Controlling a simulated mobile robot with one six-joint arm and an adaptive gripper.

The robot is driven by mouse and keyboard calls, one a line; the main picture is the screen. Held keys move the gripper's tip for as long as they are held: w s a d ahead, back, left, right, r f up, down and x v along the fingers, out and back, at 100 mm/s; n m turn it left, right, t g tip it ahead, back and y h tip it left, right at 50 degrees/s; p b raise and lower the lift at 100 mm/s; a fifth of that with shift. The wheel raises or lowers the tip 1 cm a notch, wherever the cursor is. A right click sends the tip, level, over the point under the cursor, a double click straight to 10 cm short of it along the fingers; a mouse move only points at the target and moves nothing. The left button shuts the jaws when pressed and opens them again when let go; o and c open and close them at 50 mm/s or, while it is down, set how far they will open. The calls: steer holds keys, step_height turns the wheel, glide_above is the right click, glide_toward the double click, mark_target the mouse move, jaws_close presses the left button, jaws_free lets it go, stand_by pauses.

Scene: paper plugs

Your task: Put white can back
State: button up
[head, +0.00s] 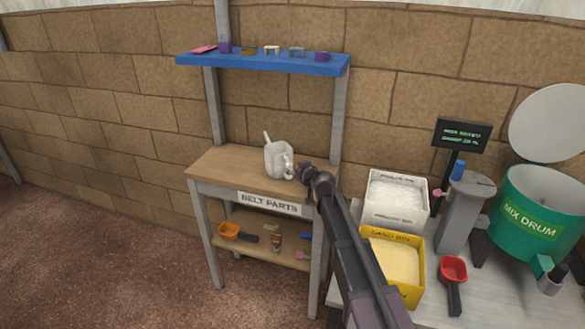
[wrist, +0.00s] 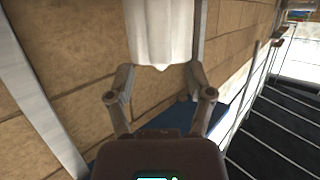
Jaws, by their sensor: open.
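The white can (head: 277,160), with a spout or stick rising at its upper left and a handle at its right, stands on the wooden top of the stand labelled "BELT PARTS" (head: 215,170). My gripper (head: 302,170) is at the can's right side, close to the handle. In the wrist view, a white, ribbed surface, seemingly the can (wrist: 164,30), shows between my two fingers (wrist: 163,75). The fingers are spread open. I cannot tell whether they touch it.
A blue shelf (head: 262,63) with several small items is above the stand. The lower shelf (head: 272,252) holds an orange scoop (head: 229,231) and small parts. At right are a white bin (head: 396,202), a yellow bin (head: 399,258), a red scoop (head: 453,270) and a green mix drum (head: 535,215).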

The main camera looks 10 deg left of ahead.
steer(key=p+v, duration=0.3)
steer(key=v, duration=0.7)
steer(key=shift+s+d, duration=0.2)
steer(key=shift+s, duration=0.05)
steer(key=shift+r, duration=0.15)
steer(key=s+d+f+m+g+h, duration=0.2)
steer(key=s+d+f+g+h, duration=0.1)
steer(key=s+d, duration=0.5)
steer(key=s+d+f+m+g+h, duration=0.3)
steer(key=s+d, duration=0.5)
steer(key=d, duration=0.5)
steer(key=s+d+f+m+g+h, duration=0.3)
steer(key=s+d+f, duration=0.4)
steer(key=d, duration=0.3)
steer(key=shift+s+d+g+h, duration=0.4)
steer(key=shift+s+g, duration=0.1)
steer(key=shift+g, duration=0.4)
steer(key=shift+o, duration=0.2)
steer(key=shift+c, duration=1)
steer(key=shift+d, duration=0.1)
